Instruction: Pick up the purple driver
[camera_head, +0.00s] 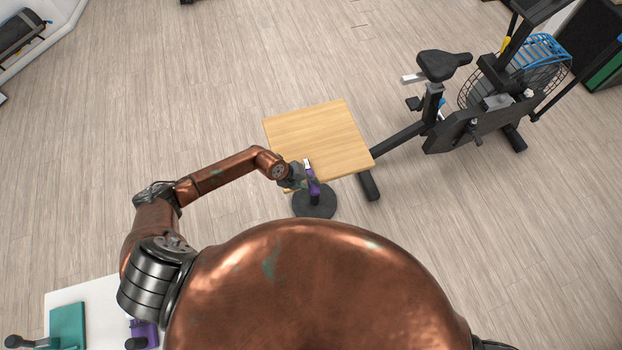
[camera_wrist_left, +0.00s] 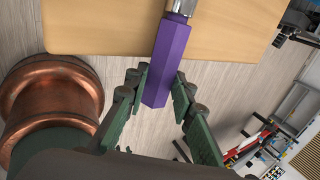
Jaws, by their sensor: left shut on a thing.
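The purple driver (camera_head: 313,187) has a purple faceted handle and a silver shaft. In the head view it is at the near edge of the wooden table (camera_head: 310,130). My left gripper (camera_head: 301,179) is at its handle. In the left wrist view the driver's purple handle (camera_wrist_left: 168,58) lies between the green fingers of my left gripper (camera_wrist_left: 162,90), which is shut on it. The silver shaft points away over the wooden top (camera_wrist_left: 105,28). Whether the driver touches the table is hard to tell. My right gripper is not in view.
A black round base (camera_head: 313,203) shows below the table's near edge. An exercise bike (camera_head: 450,125) stands to the right of the table. A white surface (camera_head: 95,295) with a teal item (camera_head: 68,325) and a purple item (camera_head: 148,333) is at lower left.

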